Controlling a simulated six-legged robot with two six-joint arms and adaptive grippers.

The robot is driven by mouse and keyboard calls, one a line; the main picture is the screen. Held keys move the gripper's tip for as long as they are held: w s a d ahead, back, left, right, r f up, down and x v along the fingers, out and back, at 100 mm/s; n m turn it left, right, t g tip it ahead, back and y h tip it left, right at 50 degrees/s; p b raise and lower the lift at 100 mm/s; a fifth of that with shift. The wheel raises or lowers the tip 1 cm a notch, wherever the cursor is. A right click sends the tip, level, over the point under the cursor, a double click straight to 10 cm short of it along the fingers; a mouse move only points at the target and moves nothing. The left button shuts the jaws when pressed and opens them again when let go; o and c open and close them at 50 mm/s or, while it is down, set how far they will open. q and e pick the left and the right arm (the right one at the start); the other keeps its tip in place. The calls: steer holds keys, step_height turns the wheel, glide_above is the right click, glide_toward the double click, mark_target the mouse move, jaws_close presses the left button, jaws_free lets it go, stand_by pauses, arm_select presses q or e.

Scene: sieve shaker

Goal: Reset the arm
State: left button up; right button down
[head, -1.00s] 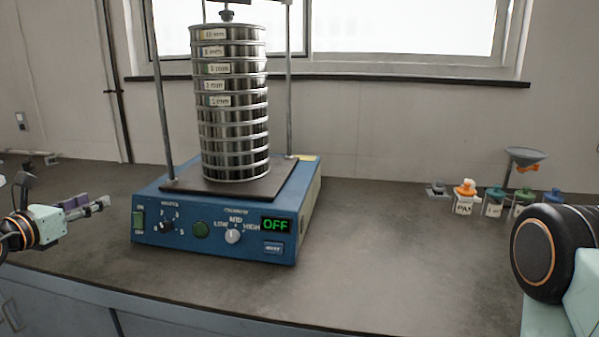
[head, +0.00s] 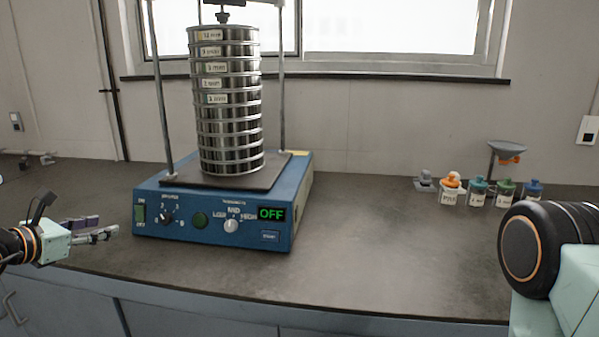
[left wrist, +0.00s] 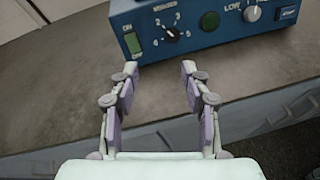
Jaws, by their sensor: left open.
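My left gripper (head: 108,233) is at the left of the head view, in front of and to the left of the blue sieve shaker (head: 290,236). In the left wrist view its two fingers (left wrist: 158,72) are apart with nothing between them. The fingertips are short of the shaker's front panel, near the green power switch (left wrist: 132,43). A stack of metal sieves (head: 229,100) stands upright on the shaker, and the display (head: 271,214) reads OFF. A part of my right arm (head: 545,250) shows at the right edge; its gripper is out of view.
Several small bottles with coloured caps, among them an orange-capped one (head: 452,188), stand at the back right near a funnel on a stand (head: 507,150). The dark counter (head: 370,240) is clear between the shaker and the bottles. Its front edge runs below.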

arm_select(q)
steer(key=s+d+f+m+g+y, duration=0.2)
steer(key=s+d+f+m+g, duration=0.2)
steer(key=s+d+f+m, duration=0.5)
steer(key=s+d+f+m+g+y, duration=0.2)
steer(key=s+d+f+m+g, duration=0.4)
steer(key=f+m, duration=0.55)
steer(key=s+d+f+m+g, duration=0.1)
steer(key=s+d+f+m, duration=0.2)
steer(key=s, duration=0.5)
steer(key=s+d+f+m+g, duration=0.1)
steer(key=s+d+f+m, duration=0.2)
steer(key=s, duration=0.6)
steer(key=s+d+f+m+g+h, duration=0.1)
steer(key=s+d+f+m+g, duration=0.1)
steer(key=s+f, duration=0.4)
steer(key=s+d+m, duration=0.1)
steer(key=s+m, duration=0.1)
steer(key=shift+s+d+f, duration=0.2)
steer(key=shift+s, duration=0.1)
steer(key=shift+m, duration=0.25)
